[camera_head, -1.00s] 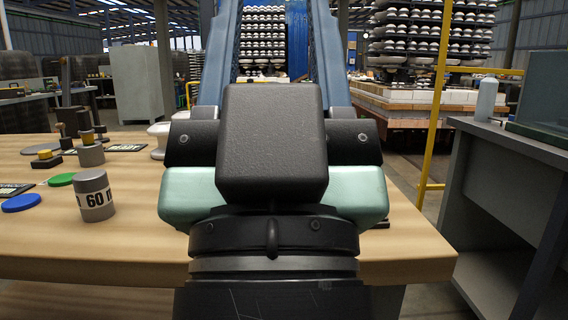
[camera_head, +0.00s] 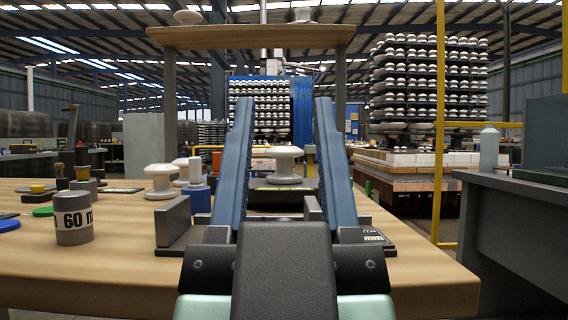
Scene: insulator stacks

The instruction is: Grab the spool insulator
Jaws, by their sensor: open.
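A white spool insulator (camera_head: 285,166) stands upright on a dark stand (camera_head: 284,192) on the wooden table (camera_head: 120,268). My gripper (camera_head: 284,108) is open, with its two long blue fingers pointing away from me. In the picture the spool shows in the gap between the fingers, apart from both. How far the fingertips are from it in depth I cannot tell. The base of the stand is partly hidden by my gripper. Another white insulator of similar shape (camera_head: 162,182) stands on the table to the left, with more white pieces behind it.
A grey block (camera_head: 173,222) stands close left of my gripper. A grey "60 m" cylinder (camera_head: 73,218) is further left. A raised wooden shelf (camera_head: 255,37) with white insulators spans above the back. A yellow post (camera_head: 439,140) and a grey bench (camera_head: 520,200) are at the right.

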